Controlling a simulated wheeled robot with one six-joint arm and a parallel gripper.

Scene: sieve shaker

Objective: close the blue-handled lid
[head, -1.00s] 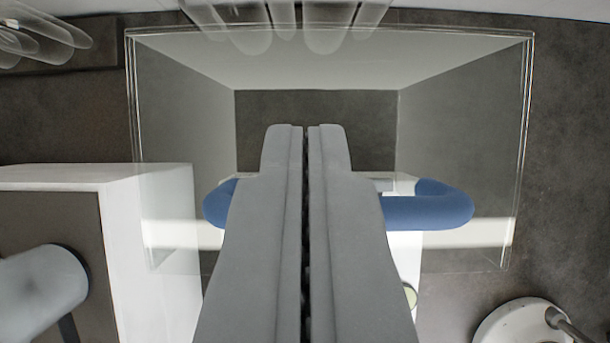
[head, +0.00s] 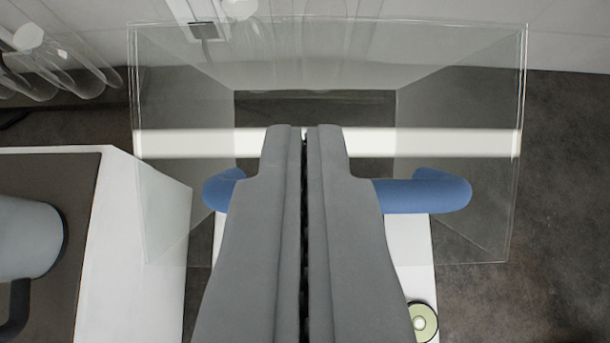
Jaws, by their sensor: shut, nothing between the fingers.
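The lid is a clear, see-through box-like cover (head: 455,100) that fills the middle of the view. Its blue handle (head: 425,194) runs across behind my fingers, with an end showing on each side. My gripper (head: 305,130) is shut and empty, its two grey fingers side by side in front of the lid. The fingers hide the middle of the handle. I cannot tell whether they touch the handle or the lid. A white body with a pale green round button (head: 424,321) shows below the handle.
A white block with a dark face (head: 135,240) stands at the left, with a grey cylinder (head: 28,240) in front of that face. Clear glassware (head: 50,62) is at the top left. Dark floor or wall is clear at the right.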

